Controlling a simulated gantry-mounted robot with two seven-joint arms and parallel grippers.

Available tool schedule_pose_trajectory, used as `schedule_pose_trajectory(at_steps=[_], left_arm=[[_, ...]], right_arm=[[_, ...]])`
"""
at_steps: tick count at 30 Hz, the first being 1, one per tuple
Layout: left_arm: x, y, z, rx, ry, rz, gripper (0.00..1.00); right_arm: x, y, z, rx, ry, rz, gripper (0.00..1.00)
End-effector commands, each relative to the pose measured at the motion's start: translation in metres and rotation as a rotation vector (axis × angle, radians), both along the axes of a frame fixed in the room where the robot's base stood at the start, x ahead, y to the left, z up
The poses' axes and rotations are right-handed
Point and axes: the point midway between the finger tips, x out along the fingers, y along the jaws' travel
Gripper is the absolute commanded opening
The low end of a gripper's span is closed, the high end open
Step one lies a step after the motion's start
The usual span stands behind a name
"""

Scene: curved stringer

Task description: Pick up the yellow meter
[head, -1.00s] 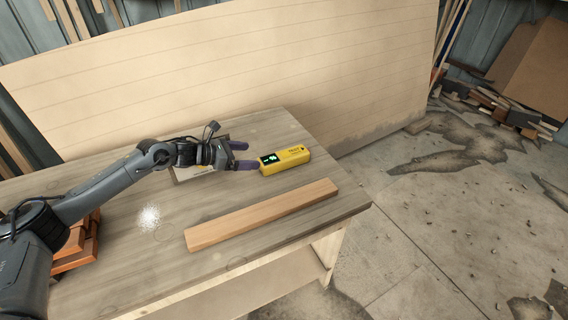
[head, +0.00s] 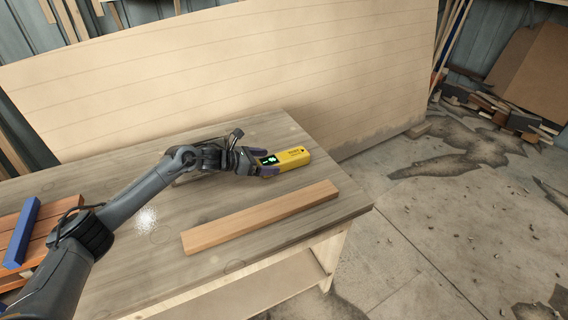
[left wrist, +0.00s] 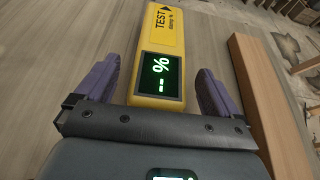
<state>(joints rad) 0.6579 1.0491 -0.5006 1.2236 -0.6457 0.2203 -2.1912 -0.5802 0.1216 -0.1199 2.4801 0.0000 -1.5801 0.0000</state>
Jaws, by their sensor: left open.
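The yellow meter (head: 291,159) lies on the wooden table (head: 215,265) near its far right part. Its dark screen with green digits faces up at its left end. In the left wrist view the meter (left wrist: 166,32) points away from me, with its screen end between the fingers. My left gripper (head: 265,162) is open around that end. In the left wrist view its purple fingers (left wrist: 157,88) stand on both sides of the meter, with a visible gap on each side. My right gripper is not in view.
A wooden bar (head: 260,217) lies in front of the meter; it shows at the right in the left wrist view (left wrist: 268,105). A large pale board (head: 230,70) stands behind the table. Orange-brown wood pieces with a blue block (head: 22,233) are at the left.

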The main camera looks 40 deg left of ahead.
Motion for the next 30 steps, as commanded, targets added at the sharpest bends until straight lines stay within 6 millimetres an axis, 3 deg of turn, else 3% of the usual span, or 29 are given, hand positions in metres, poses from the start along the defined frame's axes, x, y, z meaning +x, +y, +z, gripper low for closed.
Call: schedule_pose_trajectory(at_steps=[9,22,30], left_arm=[[0.0027,-0.0014,-0.0009,0.001,0.001,0.0,0.94],[0.0025,-0.0013,-0.001,0.001,0.001,-0.001,0.28],[0.0029,-0.0012,0.0014,0.0,-0.004,-0.001,0.26]], right_arm=[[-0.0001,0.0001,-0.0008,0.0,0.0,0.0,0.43],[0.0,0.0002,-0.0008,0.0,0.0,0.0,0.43],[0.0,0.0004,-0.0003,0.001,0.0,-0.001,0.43]])
